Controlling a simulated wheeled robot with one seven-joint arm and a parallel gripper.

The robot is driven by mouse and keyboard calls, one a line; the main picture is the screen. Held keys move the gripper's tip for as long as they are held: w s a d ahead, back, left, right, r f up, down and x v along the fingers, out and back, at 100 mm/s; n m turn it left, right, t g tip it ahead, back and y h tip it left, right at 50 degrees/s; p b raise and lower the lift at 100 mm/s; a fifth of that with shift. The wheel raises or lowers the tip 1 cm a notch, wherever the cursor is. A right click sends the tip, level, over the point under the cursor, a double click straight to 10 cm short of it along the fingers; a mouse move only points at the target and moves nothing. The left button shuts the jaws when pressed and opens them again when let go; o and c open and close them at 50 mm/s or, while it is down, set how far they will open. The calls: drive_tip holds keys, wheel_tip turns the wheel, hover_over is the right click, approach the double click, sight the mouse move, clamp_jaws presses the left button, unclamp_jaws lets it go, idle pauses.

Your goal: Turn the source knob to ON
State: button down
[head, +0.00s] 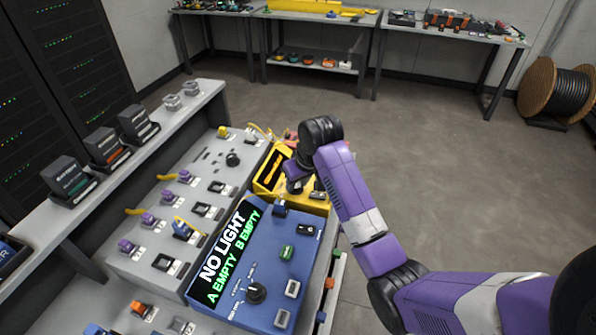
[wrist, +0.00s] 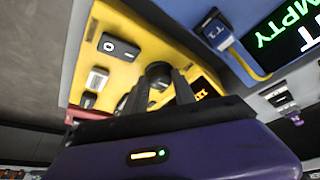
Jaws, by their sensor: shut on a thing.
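The yellow box (wrist: 128,22) has a black round knob (wrist: 158,72), which I take to be the source knob. My gripper (wrist: 160,80) is shut on this knob, with one dark finger on each side. The fingers and wrist hide part of the knob, and I cannot read its setting. In the head view the yellow box (head: 318,208) stands behind the blue box (head: 268,262), and my gripper (head: 294,178) is over it. The blue box display (head: 228,258) reads "NO LIGHT", "A EMPTY", "B EMPTY".
A black switch (wrist: 119,46) and a metal port (wrist: 97,79) sit beside the knob. A plug marked T1 (wrist: 217,30) with a yellow cable is close by. The blue box has its own black knob (head: 256,292). Open floor (head: 440,150) lies right of the bench.

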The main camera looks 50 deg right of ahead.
drive_tip(key=m+p, duration=0.1)
drive_tip(key=m, duration=0.1)
drive_tip(key=m+h+p, duration=0.1)
drive_tip(key=p, duration=0.1)
drive_tip(key=m+g+p, duration=0.1)
drive_tip(key=m+p, duration=0.1)
drive_tip(key=shift+w+a+r+m+h, duration=0.2)
drive_tip(key=shift+a+m+h, duration=0.1)
drive_tip(key=shift+h, duration=0.1)
drive_tip(key=shift+w+f+m+g+h+p, duration=0.15)
drive_tip(key=shift+m+g+p, duration=0.25)
drive_tip(key=shift+m, duration=0.65)
drive_tip(key=shift+s+m+g+h+p, duration=0.1)
drive_tip(key=shift+m+g+h+p, duration=0.25)
drive_tip(key=shift+m, duration=0.7)
drive_tip(key=c, duration=1)
unclamp_jaws()
drive_tip(key=b+v, duration=0.1)
drive_tip(key=v, duration=0.6)
drive_tip(key=shift+r, duration=0.4)
